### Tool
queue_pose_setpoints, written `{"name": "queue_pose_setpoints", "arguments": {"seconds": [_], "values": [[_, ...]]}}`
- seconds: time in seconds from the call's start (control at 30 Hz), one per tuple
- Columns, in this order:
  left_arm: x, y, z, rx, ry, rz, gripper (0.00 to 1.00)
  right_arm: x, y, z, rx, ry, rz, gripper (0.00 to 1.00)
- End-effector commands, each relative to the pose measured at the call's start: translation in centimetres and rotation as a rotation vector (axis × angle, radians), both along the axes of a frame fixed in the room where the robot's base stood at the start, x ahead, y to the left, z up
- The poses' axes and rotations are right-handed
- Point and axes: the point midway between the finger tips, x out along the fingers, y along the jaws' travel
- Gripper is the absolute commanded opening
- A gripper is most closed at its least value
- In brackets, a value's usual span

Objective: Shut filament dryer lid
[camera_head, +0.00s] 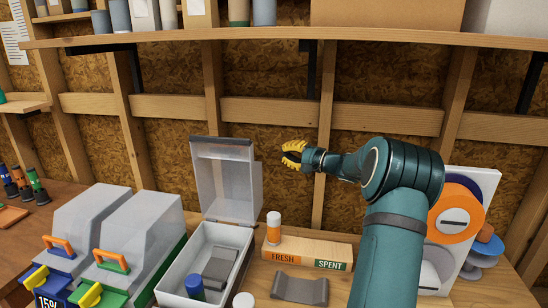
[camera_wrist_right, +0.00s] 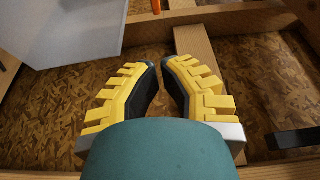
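The open light-grey box in the middle of the bench, which I take for the filament dryer (camera_head: 172,284), has its translucent lid (camera_head: 226,184) standing up at the back edge. A pale translucent panel at the upper left of the right wrist view looks like this lid (camera_wrist_right: 75,28). My right gripper (camera_head: 285,154) has yellow fingers and hovers to the right of the lid's upper part, apart from it. In the right wrist view its fingertips (camera_wrist_right: 161,65) nearly meet, with nothing between them. My left gripper is not seen.
Two closed boxes (camera_head: 141,233) with clear covers and coloured latches stand to the left. A white-and-orange bottle (camera_head: 273,228), a FRESH/SPENT block (camera_head: 303,252) and a grey tray (camera_head: 300,289) lie right of the open box. A shelf (camera_head: 270,36) runs above.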

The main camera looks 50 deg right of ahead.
Motion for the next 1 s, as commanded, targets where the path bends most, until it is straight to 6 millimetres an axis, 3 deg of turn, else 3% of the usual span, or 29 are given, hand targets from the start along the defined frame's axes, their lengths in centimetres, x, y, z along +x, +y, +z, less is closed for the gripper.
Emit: {"name": "queue_pose_setpoints", "arguments": {"seconds": [0.57, 1.0], "values": [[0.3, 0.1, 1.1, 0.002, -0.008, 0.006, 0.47, 9.3, 1.5, 0.3, 0.001, -0.003, 0.003, 0.0], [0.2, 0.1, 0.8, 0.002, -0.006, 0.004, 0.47, 7.3, 4.6, 0.1, 0.0, -0.001, 0.0, 0.0]]}}
